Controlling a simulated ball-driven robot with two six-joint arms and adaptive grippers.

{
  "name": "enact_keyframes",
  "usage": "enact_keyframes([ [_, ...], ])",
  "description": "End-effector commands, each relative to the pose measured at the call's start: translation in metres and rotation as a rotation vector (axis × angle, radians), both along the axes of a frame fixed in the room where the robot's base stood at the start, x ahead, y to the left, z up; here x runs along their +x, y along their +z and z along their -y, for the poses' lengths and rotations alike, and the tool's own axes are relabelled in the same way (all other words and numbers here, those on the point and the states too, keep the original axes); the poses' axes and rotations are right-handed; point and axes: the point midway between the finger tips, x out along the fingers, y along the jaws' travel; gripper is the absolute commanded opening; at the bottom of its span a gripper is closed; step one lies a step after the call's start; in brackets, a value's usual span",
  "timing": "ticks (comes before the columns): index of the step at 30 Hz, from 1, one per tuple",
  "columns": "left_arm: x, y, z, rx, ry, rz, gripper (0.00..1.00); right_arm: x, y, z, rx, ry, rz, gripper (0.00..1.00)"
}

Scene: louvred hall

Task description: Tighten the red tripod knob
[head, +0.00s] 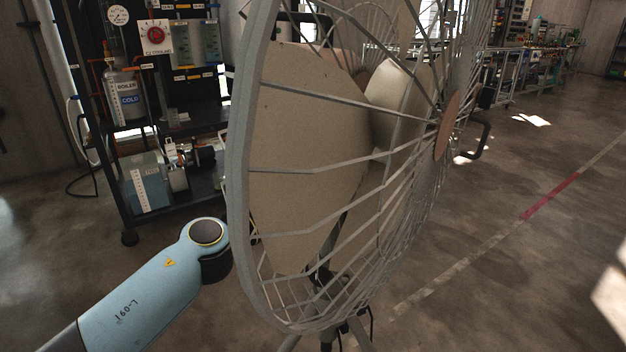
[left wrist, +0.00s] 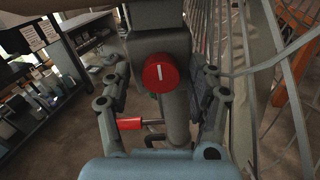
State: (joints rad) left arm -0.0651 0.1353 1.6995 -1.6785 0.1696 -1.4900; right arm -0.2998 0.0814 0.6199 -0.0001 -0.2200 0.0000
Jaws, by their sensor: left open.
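The red tripod knob (left wrist: 160,72), round with a white line upright on its face, sits on a dark block on the fan's pole (left wrist: 176,115) in the left wrist view. My left gripper (left wrist: 163,80) is open. Its fingers stand on both sides of the knob with gaps showing, apart from it in the picture. A red-handled part (left wrist: 130,123) on a thin rod shows below the knob. In the head view, the large caged fan (head: 310,150) on its tripod hides the knob and my left gripper. My right gripper is in neither view.
A dark rack (head: 185,112) with a boiler and gauges stands behind the fan at left. The fan's wire cage (left wrist: 265,70) is close at the right of my left gripper. Open concrete floor (head: 500,230) lies right of the fan.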

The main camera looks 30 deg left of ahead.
Motion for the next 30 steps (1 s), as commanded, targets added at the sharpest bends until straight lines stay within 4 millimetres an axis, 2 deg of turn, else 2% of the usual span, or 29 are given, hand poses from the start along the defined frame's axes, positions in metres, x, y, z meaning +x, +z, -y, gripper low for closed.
enact_keyframes([
  [5, -0.008, 0.0, -0.001, -0.001, -0.002, -0.001, 0.63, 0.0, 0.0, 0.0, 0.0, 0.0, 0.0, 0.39],
  [18, -0.063, -0.001, -0.011, -0.001, -0.002, -0.001, 0.63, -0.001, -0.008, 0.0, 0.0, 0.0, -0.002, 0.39],
  [22, -0.069, 0.0, -0.012, -0.002, -0.003, -0.001, 0.63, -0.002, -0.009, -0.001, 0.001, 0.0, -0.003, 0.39],
  [30, -0.069, 0.001, -0.012, -0.002, -0.002, 0.0, 0.63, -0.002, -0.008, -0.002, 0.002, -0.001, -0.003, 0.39],
])
